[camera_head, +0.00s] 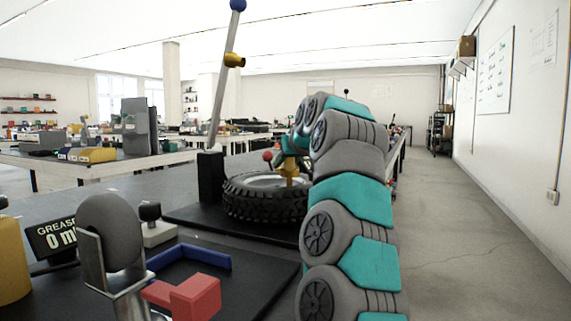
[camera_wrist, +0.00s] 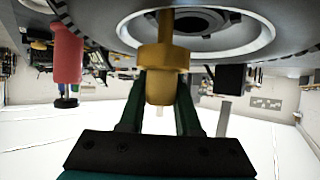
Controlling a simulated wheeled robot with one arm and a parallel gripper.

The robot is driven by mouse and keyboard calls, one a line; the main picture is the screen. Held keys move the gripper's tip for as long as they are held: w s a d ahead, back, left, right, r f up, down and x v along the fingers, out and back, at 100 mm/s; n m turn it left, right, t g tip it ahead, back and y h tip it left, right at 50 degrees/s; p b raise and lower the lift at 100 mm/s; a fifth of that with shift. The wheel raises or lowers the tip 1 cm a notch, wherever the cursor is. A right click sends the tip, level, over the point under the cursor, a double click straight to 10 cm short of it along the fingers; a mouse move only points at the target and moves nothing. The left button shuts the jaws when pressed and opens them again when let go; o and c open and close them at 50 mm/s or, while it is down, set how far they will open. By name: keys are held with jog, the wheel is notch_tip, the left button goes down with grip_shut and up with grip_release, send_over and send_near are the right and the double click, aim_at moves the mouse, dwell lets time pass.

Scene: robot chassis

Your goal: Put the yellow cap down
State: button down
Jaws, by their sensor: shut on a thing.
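My gripper (camera_wrist: 162,80) is shut on the yellow cap (camera_wrist: 161,57), with one green finger on each side of its narrower part. The cap has a wide collar and a thin stem that reaches toward the wheel's metal hub. In the head view the yellow cap (camera_head: 291,170) shows just over the wheel (camera_head: 262,200), which lies flat with a black tyre. My arm hides the wheel's right side and much of my gripper. I cannot tell whether the stem touches the hub.
A tall grey lever (camera_head: 218,95) with a blue knob rises left of the wheel. A red knob (camera_head: 267,156) is close beside my gripper, left of it. A grease readout (camera_head: 58,238), a grey rounded part (camera_head: 110,232) and a red block (camera_head: 187,297) stand in front.

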jog(key=c, duration=0.6)
grip_release()
jog(key=shift+f, duration=0.1)
jog(key=shift+r, duration=0.25)
jog(key=shift+s+d, duration=0.15)
jog(key=shift+s, duration=0.2)
jog(key=b+v, duration=0.2)
jog(key=v, duration=0.9)
jog(key=shift+s+r, duration=0.1)
